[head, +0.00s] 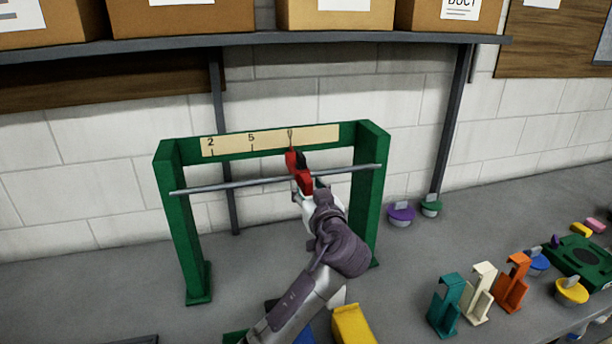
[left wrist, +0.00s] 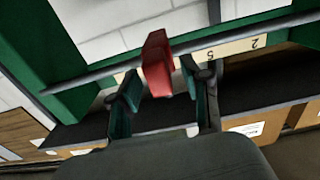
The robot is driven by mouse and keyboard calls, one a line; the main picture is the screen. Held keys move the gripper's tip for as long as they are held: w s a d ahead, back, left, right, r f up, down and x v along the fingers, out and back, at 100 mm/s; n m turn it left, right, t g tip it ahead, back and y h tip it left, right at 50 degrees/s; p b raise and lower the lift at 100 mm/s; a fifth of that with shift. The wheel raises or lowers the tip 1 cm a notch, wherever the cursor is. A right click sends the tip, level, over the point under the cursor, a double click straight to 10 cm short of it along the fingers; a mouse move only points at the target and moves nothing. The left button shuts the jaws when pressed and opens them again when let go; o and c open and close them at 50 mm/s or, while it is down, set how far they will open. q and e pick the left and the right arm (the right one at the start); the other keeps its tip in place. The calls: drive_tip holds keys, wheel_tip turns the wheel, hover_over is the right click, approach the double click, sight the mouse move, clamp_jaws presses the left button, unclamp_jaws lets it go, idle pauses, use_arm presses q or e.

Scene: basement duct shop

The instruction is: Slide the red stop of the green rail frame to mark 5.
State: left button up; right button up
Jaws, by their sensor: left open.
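The green rail frame (head: 372,190) stands on the bench, with a grey rod across it and a pale scale strip (head: 228,145) above. The strip reads 2, 5 and a third mark, perhaps 0 or 9, partly met by the stop's pointer. The red stop (head: 303,181) sits on the rod under that third mark, right of 5. My left gripper (head: 300,172) is at the stop and partly hides it. In the left wrist view the red stop (left wrist: 158,62) lies between the spread fingers of my left gripper (left wrist: 162,98), with gaps visible. My right gripper is not in view.
Teal, cream and orange brackets (head: 515,285) stand at the right, with knobbed discs and a green tray-like part (head: 580,256) beyond. A yellow block (head: 352,324) lies near the front. A shelf (head: 270,40) with cardboard boxes runs above the frame.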

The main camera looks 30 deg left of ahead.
use_arm(q)
drive_tip(key=shift+x, duration=1)
drive_tip(key=shift+s+d+r, duration=0.1)
drive_tip(key=shift+d, duration=0.05)
clamp_jaws()
